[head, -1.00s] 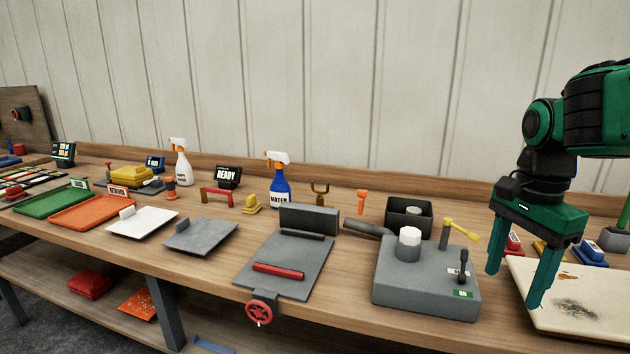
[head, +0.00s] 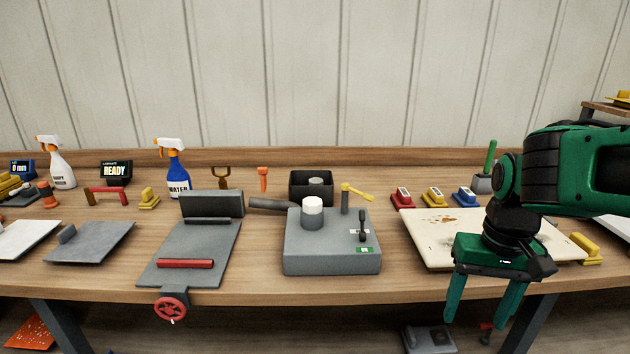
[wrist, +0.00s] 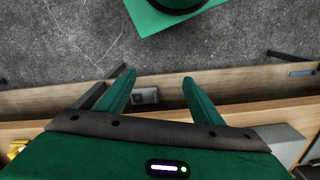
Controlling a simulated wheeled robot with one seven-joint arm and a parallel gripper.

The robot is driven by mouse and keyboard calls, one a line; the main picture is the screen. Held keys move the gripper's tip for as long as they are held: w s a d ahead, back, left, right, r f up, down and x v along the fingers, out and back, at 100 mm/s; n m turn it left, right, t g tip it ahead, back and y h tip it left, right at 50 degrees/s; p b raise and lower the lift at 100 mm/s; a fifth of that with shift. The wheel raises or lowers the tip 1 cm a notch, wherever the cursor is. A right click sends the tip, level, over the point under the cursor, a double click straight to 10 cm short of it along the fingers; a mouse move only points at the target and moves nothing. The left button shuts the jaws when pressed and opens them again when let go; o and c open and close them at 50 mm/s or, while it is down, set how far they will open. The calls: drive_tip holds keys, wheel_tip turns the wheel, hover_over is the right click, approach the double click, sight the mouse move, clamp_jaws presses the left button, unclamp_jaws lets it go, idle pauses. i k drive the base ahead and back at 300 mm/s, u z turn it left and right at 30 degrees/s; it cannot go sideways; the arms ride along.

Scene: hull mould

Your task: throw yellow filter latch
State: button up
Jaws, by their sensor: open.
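The yellow latch (head: 356,191) is a lever on a dark post at the back right of a grey filter box (head: 331,256). Its arm points to the right in the head view. The box also carries a white-topped cylinder (head: 312,207) and a small black toggle (head: 362,226) beside a green label. My gripper (head: 482,312) is open and empty, pointing down in front of the bench's edge, to the right of the box. In the wrist view my gripper (wrist: 156,92) has its fingers apart with the bench edge and floor behind; the latch is not in that view.
A stained cream board (head: 440,252) lies right of the box, partly behind my arm. Red, yellow (head: 433,197) and blue blocks stand behind it. A black open bin (head: 311,188) is behind the box. A grey press plate with a red handwheel (head: 171,309) is at left.

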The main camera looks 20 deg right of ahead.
sight(345, 186)
drive_tip(key=u, duration=0.9)
drive_tip(key=k, duration=1.05)
drive_tip(key=z, duration=0.95)
drive_tip(key=i, duration=1)
drive_tip(key=u, duration=0.05)
